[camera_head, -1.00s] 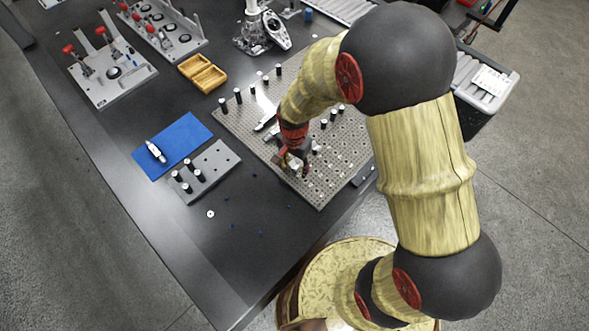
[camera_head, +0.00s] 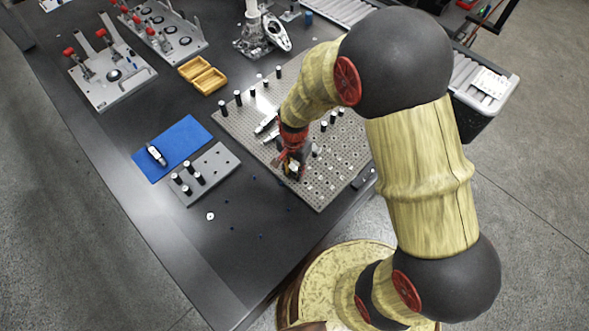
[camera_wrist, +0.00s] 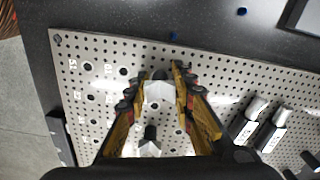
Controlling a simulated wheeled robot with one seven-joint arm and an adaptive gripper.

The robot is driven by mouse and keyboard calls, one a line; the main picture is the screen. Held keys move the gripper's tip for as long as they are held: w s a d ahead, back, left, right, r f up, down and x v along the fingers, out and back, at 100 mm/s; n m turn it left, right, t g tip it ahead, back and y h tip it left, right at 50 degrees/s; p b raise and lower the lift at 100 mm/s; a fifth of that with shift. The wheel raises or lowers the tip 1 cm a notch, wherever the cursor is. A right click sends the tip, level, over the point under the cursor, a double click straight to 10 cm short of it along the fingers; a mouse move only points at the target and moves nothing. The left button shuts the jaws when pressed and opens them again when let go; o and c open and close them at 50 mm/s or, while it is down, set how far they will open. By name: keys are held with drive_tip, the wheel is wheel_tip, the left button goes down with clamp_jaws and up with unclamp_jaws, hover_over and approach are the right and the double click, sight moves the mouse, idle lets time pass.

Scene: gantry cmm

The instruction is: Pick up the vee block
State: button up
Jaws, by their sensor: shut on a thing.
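The vee block (camera_wrist: 158,100) is a small pale metal block between the fingers of my gripper (camera_wrist: 165,90) in the wrist view. My gripper is shut on it, with a finger on each side. In the head view my gripper (camera_head: 291,168) is over the near part of the perforated plate (camera_head: 318,196), and the block shows only as a small bright patch at the fingertips. I cannot tell whether the block still touches the plate.
Several dark posts with pale tops (camera_head: 238,97) stand on the plate. A grey block with pegs (camera_head: 207,172) and a blue mat (camera_head: 180,142) with a small instrument lie to the left. A yellow wooden box (camera_head: 203,75) sits farther back. Small blue bits lie on the dark table.

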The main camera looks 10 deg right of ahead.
clamp_jaws()
drive_tip(key=shift+r, duration=0.1)
